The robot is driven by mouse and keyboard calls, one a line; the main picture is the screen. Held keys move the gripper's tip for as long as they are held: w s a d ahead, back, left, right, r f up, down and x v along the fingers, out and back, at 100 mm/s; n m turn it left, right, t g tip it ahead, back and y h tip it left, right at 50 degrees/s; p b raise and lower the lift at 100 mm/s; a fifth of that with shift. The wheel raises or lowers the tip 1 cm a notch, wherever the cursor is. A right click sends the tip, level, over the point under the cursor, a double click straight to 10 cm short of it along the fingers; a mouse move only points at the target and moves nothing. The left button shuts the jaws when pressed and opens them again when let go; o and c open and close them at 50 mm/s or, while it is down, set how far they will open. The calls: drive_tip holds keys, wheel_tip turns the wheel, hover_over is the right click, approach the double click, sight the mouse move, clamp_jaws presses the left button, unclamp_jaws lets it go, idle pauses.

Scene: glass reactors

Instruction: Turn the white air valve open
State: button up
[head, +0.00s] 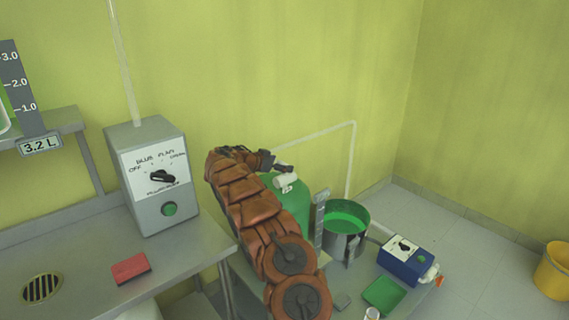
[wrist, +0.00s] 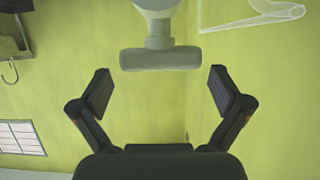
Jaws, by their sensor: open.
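The white air valve (head: 285,183) sits by the top of a green rounded vessel (head: 292,207) in the head view, partly behind my arm. In the wrist view its T-shaped handle (wrist: 160,60) shows pale, with the crossbar lying level across the picture. My gripper (wrist: 161,84) is open and empty, with one finger on each side of the crossbar's line. The crossbar is centred just beyond the fingertips, and I see no contact. In the head view my gripper (head: 280,165) is small and dark, just above the valve.
A grey control box (head: 165,185) and a red block (head: 130,268) stand on the metal bench at left. A metal pot with green contents (head: 346,218), a blue box (head: 407,258) and a green tray (head: 384,295) stand right of my arm. A white pipe (head: 352,155) runs along the wall.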

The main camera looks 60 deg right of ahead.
drive_tip(key=shift+x, duration=1.1)
drive_tip(key=c, duration=0.9)
